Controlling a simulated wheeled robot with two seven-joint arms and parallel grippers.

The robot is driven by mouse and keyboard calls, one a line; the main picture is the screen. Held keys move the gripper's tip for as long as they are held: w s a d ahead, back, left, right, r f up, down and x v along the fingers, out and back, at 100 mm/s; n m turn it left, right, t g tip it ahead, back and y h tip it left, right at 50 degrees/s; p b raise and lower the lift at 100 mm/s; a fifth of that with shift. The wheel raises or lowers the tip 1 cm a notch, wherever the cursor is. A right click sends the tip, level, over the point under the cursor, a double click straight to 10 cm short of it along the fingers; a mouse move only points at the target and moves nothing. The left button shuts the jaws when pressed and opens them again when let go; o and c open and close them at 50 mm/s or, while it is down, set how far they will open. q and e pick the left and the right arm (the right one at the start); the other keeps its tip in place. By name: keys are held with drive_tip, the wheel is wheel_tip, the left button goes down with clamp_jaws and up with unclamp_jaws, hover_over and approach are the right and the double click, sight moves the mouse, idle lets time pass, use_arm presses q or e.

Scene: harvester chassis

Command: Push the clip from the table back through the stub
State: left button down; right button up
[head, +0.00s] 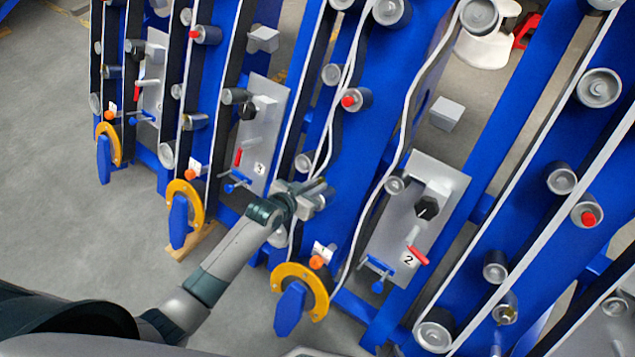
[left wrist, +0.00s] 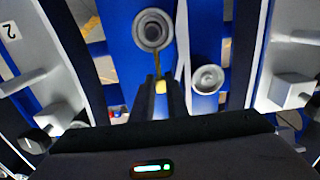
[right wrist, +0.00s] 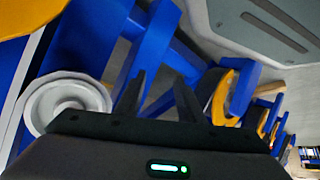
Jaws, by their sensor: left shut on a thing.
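My left gripper (head: 322,192) is in front of the blue panel labelled 1, beside the white belt. In the left wrist view its two fingers are close together on a small yellow piece (left wrist: 160,87), perhaps the clip; most of it is hidden between the fingers. A round grey stub (left wrist: 152,30) stands just beyond the fingertips, and another grey stub (left wrist: 207,79) is to the right. I cannot tell whether the yellow piece touches a stub. My right gripper (right wrist: 160,85) is open and empty in the right wrist view, and is out of the head view.
Several blue panels carry rollers, white belts and red-tipped stubs, such as one (head: 349,101). A yellow ring with a blue handle (head: 289,308) juts out below. A grey plate labelled 2 (head: 405,240) stands to the right. A white roller (right wrist: 62,105) is close to my right gripper.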

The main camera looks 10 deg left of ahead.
drive_tip(key=shift+s+a+f, duration=0.15)
drive_tip(key=shift+s, duration=0.35)
use_arm(q)
drive_tip(key=shift+p, duration=0.3)
use_arm(e)
drive_tip(key=shift+w+d+r, duration=0.25)
drive_tip(key=shift+w+d, duration=0.05)
drive_tip(key=shift+d, duration=0.25)
drive_tip(key=shift+a, duration=0.15)
drive_tip(key=shift+a+r, duration=0.3)
drive_tip(key=shift+a, duration=0.1)
drive_tip(key=shift+s, duration=0.2)
